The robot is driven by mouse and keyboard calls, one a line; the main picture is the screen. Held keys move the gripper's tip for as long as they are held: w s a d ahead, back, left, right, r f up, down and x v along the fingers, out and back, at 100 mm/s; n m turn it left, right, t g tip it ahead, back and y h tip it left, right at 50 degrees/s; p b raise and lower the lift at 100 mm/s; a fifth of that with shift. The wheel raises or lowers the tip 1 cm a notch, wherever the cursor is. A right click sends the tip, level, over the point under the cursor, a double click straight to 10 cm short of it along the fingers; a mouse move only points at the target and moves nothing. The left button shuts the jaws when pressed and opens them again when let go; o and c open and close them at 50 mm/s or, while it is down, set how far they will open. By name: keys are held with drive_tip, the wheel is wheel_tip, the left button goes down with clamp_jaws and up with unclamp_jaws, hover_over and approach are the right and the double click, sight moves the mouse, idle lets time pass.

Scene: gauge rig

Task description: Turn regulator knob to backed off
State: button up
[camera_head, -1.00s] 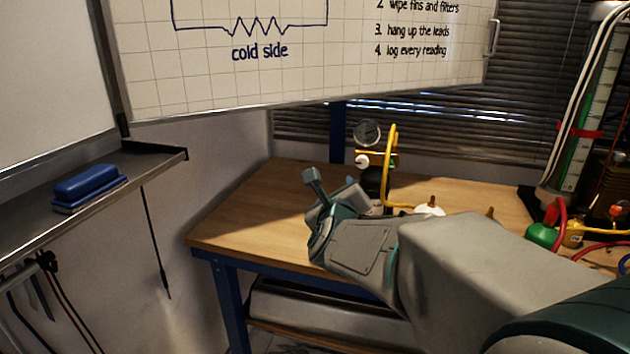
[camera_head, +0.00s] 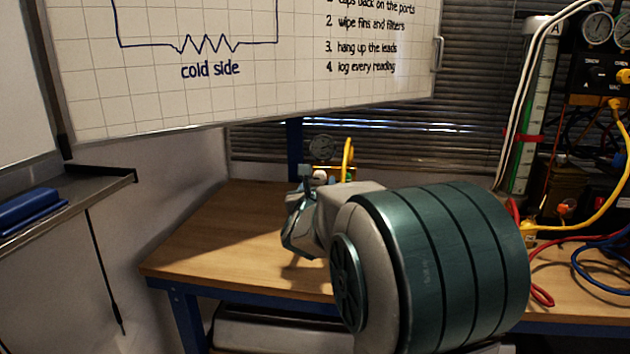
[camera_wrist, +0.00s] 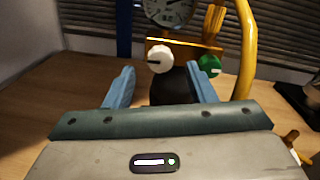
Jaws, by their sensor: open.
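The regulator has a round white knob (camera_wrist: 160,59) with a dark pointer mark, on a brass bar below a dial gauge (camera_wrist: 170,10). In the wrist view the knob is ahead of my gripper (camera_wrist: 162,82), roughly centred between its two blue fingers. The fingers are open and apart, and nothing is between them. A green knob (camera_wrist: 209,66) sits to the right on the same bar. In the head view the white knob (camera_head: 319,177) and gauge (camera_head: 322,148) show just beyond my gripper, and my arm hides the lower part of the regulator.
A thick yellow hose (camera_wrist: 246,45) rises close on the right of the regulator. The wooden bench (camera_head: 215,225) is clear on the left. A whiteboard (camera_head: 250,75) hangs above. Hoses and a gauge manifold (camera_head: 600,75) crowd the right side.

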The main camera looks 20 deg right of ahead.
sight(319, 180)
drive_tip(key=shift+x, duration=1.8)
drive_tip(key=c, duration=1)
drive_tip(key=shift+f, duration=0.1)
